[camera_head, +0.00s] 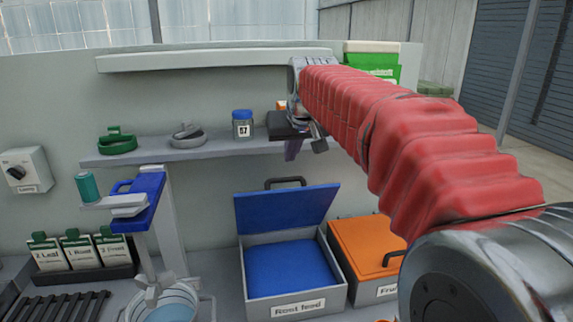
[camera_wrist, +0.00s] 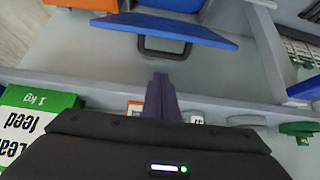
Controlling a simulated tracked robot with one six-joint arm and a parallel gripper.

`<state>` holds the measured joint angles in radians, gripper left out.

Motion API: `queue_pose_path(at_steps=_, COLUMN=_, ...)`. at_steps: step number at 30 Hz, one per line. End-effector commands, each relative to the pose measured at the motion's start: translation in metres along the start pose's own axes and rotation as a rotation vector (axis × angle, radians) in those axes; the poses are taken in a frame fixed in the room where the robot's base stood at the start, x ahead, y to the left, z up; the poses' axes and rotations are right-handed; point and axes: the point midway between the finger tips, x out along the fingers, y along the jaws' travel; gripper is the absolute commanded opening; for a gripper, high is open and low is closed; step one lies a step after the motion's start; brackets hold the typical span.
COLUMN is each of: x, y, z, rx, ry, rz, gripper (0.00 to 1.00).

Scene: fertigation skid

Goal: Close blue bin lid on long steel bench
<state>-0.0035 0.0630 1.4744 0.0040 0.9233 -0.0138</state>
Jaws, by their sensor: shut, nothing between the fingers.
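The blue bin lid (camera_head: 287,209) stands open, tilted up at the back of a grey bin (camera_head: 297,299) labelled "Root feed". A dark handle (camera_head: 285,182) sits on the lid's upper edge. The bin's inside looks blue. In the wrist view the blue lid (camera_wrist: 165,30) shows edge-on with its handle (camera_wrist: 163,48) toward me. My gripper (camera_wrist: 161,80) is shut and empty, its dark fingers pointing toward the lid handle with a gap between. In the head view my gripper (camera_head: 292,148) is above and behind the lid, partly hidden by my wrist.
An orange-lidded bin (camera_head: 366,245) stands closed to the right. A shelf (camera_head: 190,151) above holds a jar (camera_head: 243,124), a grey clamp ring (camera_head: 187,135) and a green ring (camera_head: 117,141). A green feed box (camera_head: 372,62) is at the back right. A bucket (camera_head: 170,303) stands left of the bin.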

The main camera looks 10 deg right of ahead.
Motion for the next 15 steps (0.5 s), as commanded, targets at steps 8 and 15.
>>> queue_pose_path(at_steps=8, x=0.029, y=0.0, z=0.001, rx=0.0, ry=-0.003, rz=0.0, gripper=0.0)
queue_pose_path(at_steps=15, x=0.066, y=0.0, z=0.001, rx=0.0, ry=-0.004, rz=0.0, gripper=0.0)
